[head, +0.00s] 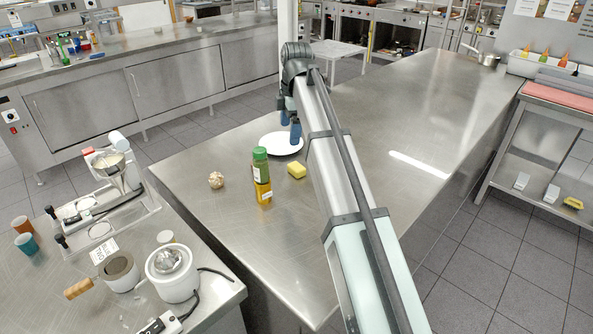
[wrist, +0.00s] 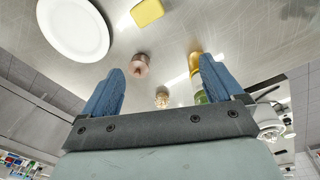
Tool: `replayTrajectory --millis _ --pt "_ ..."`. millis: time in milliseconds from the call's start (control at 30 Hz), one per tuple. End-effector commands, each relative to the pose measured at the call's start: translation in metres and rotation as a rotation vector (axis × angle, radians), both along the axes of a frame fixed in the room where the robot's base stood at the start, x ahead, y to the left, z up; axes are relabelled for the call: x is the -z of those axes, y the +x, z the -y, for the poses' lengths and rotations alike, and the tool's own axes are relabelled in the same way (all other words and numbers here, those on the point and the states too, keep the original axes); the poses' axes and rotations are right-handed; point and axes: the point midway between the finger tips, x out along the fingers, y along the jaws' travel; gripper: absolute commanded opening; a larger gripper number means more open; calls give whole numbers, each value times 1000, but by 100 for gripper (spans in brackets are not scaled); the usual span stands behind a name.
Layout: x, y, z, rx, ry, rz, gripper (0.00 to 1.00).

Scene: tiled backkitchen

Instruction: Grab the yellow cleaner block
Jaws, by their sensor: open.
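The yellow cleaner block (head: 297,170) lies on the steel table, just right of a green-capped bottle and in front of a white plate. My gripper (head: 290,127) has blue fingers and is above the table by the plate, behind the block in the head view. In the wrist view my gripper (wrist: 160,72) has its fingers wide apart. Nothing is held between them, and the block is clear of both.
The white plate (head: 276,146) and the green-capped yellow bottle (head: 262,188) stand close to the block. A garlic-like bulb (head: 216,180) lies further left. A small pinkish-brown item (wrist: 139,65) shows in the wrist view. The steel table (head: 430,110) is mostly bare at the right.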

Motion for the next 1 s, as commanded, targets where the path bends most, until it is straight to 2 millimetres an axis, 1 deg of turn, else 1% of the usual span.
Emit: replayTrajectory --millis 33,100,200,300,467,567,800,1000 --pt "5 13 4 -64 -23 -10 94" --pt "12 22 9 -151 -49 -22 94" --pt "20 31 15 -247 -77 -36 94" --pt "25 37 19 -307 -92 -45 94" --pt "36 38 21 -341 -101 -52 94" --pt "50 37 21 -341 -101 -53 94" --pt "91 37 21 -339 -100 -52 94" --pt "110 38 20 -339 -100 -50 94"
